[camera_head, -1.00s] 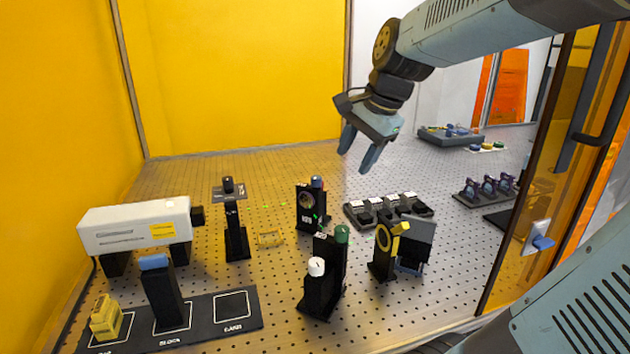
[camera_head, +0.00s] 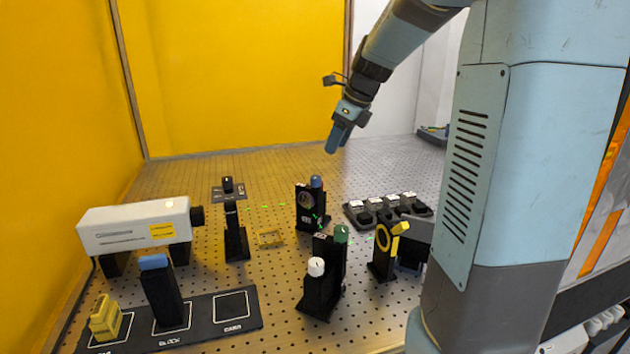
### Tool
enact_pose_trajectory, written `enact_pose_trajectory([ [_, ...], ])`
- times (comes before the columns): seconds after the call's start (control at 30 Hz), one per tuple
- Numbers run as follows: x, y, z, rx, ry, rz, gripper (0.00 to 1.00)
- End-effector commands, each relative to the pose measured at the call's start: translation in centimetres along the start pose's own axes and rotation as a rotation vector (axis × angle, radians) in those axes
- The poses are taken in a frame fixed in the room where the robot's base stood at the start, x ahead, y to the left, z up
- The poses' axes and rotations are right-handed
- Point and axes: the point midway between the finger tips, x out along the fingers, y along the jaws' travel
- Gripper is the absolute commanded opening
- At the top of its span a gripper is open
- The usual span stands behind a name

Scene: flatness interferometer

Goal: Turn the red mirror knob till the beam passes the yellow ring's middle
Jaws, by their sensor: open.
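A yellow ring (camera_head: 384,237) stands upright on a black post at right of centre. A dark mirror mount (camera_head: 307,209) stands at the centre, with a blue knob (camera_head: 316,182) on top. In front of it, a second black mount carries a green knob (camera_head: 341,234) and a white knob (camera_head: 316,267). I cannot make out a clearly red knob. Green beam dashes (camera_head: 266,206) run toward the central mount, and green spots show beside it; the beam's place at the ring cannot be told. My gripper (camera_head: 336,143) is open and empty, pointing down, above and behind the mounts.
A white laser box (camera_head: 135,227) stands at left, with a black post (camera_head: 236,240) beside it. A blue-topped block (camera_head: 162,290) and a yellow piece (camera_head: 106,318) stand on a labelled black mat (camera_head: 198,338). A black tray (camera_head: 360,216) lies behind the ring. My arm hides the right side.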

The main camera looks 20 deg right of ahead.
Motion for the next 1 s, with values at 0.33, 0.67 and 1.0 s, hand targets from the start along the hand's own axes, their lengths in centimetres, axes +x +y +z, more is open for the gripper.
enact_pose_trajectory([
  [0.33,5.9,0.1,0.0,-0.004,0.003,0.002,0.54],
  [0.67,11.0,0.1,0.0,-0.004,0.002,0.001,0.54],
  [1.0,12.8,0.1,0.0,-0.005,0.000,0.000,0.54],
])
